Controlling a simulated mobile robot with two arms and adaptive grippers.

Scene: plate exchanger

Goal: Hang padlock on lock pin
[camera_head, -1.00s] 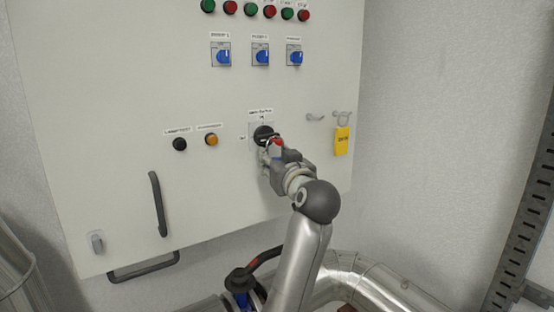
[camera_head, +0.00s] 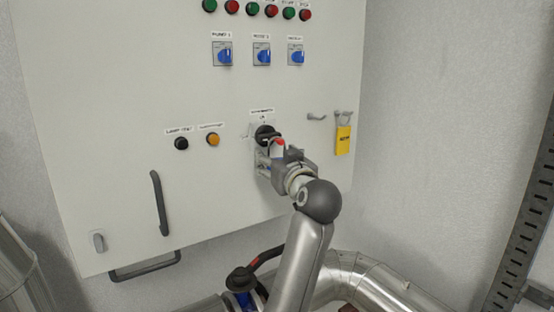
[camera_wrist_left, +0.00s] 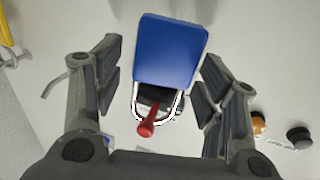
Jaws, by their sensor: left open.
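The blue padlock (camera_wrist_left: 170,50) shows in the left wrist view with its body between my left gripper's two fingers. Its pale shackle (camera_wrist_left: 171,112) loops around the red lock pin (camera_wrist_left: 148,122), which sticks out at the black main switch (camera_head: 265,134). The red pin also shows in the head view (camera_head: 280,143). My left gripper (camera_head: 271,161) is open at the switch, with a gap on each side of the padlock in the left wrist view (camera_wrist_left: 160,75). In the head view the gripper mostly hides the padlock. My right gripper is not in view.
The pale cabinet panel (camera_head: 110,90) carries blue switches (camera_head: 262,57), a black button (camera_head: 181,144), an orange button (camera_head: 213,139) and a dark handle (camera_head: 159,203). A yellow tag (camera_head: 343,140) hangs from a hook right of the switch. A metal rack stands at far right.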

